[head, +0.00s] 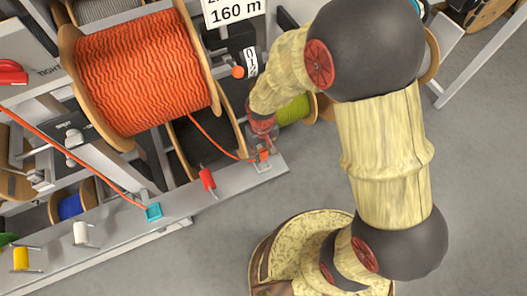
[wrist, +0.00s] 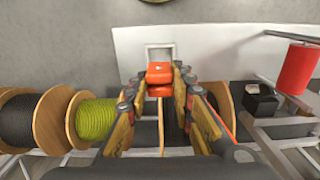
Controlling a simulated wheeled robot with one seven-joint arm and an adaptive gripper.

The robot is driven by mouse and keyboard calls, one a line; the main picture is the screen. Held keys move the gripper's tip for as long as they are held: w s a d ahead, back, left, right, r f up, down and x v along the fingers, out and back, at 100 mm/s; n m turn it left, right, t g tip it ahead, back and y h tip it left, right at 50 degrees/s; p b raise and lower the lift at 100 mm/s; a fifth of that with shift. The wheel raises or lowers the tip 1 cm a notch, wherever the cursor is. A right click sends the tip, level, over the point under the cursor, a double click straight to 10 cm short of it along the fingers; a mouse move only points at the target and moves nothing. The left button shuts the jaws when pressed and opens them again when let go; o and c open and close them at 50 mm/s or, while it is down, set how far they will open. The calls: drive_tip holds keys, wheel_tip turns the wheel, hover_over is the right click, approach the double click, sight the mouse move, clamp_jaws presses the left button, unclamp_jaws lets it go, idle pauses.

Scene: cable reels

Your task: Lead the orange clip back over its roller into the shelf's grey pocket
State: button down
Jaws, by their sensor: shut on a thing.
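The orange clip (wrist: 159,73) is held between the fingertips of my gripper (wrist: 158,88) in the wrist view. The grey pocket (wrist: 160,50), a square frame on the pale shelf, shows just beyond the clip. In the head view my gripper (head: 264,140) is at the right end of the shelf, with the clip (head: 263,155) under it, close to the pocket (head: 265,167). Whether the clip touches the pocket is hard to tell. An orange cable (head: 212,142) runs from the big orange reel (head: 145,70) to the clip. A red roller (head: 207,179) stands left of it; I cannot tell whether the cable touches it.
A white roller (head: 80,233) and a yellow roller (head: 21,258) stand beyond. Yellow-green (wrist: 91,121) and dark reels are near my gripper.

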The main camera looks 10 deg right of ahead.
drive_tip(key=shift+f+b, duration=2.55)
drive_tip(key=shift+f, duration=1)
drive_tip(key=c, duration=1.6)
unclamp_jaws()
drive_tip(key=shift+o, duration=0.7)
wheel_tip(320, 180, up, 12)
drive_tip(key=shift+r, duration=0.1)
